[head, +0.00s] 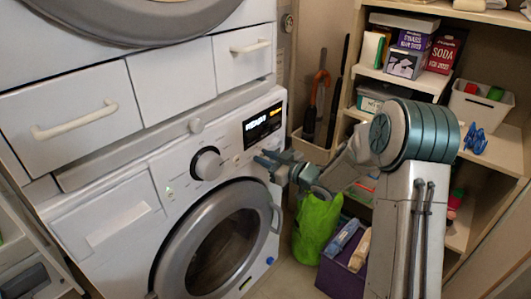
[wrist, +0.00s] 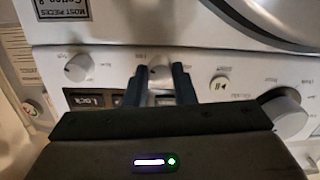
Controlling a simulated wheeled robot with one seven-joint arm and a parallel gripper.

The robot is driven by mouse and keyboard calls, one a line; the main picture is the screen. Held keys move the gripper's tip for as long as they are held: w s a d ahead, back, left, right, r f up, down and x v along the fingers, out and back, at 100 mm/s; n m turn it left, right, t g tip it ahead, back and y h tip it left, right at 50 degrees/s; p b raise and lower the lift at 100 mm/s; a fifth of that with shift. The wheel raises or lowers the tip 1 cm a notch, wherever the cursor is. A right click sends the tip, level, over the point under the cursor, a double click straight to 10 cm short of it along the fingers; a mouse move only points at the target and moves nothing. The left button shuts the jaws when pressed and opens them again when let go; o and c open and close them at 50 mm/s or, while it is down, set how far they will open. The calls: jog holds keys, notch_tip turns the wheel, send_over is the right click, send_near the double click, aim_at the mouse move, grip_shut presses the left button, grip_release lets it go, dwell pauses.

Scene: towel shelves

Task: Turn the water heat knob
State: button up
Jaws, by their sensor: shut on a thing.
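The lower washing machine (head: 115,185) has a control panel with a large round dial (head: 207,163), which also shows at the right of the wrist view (wrist: 284,113). My gripper (head: 268,163) is at the panel, right of this dial and below the lit display. In the wrist view my gripper (wrist: 160,82) has one finger on each side of a small white knob (wrist: 159,73) and is shut on it. A second small knob (wrist: 79,68) is to its left, apart from the fingers. The panel labels are too blurred to tell which is water heat. In the head view my gripper hides the small knobs.
The round door (head: 215,250) below the panel is closed. A second machine with drawers (head: 72,115) stands above. A green bag (head: 318,230) and a purple box (head: 338,275) stand on the floor under my arm. Shelves (head: 400,82) with boxes are at the right.

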jog(key=shift+m, duration=0.4)
jog(key=o, duration=1)
jog(key=p+v, duration=0.1)
jog(key=v, duration=1.2)
jog(key=shift+s+d, duration=0.25)
jog(key=shift+d, duration=0.05)
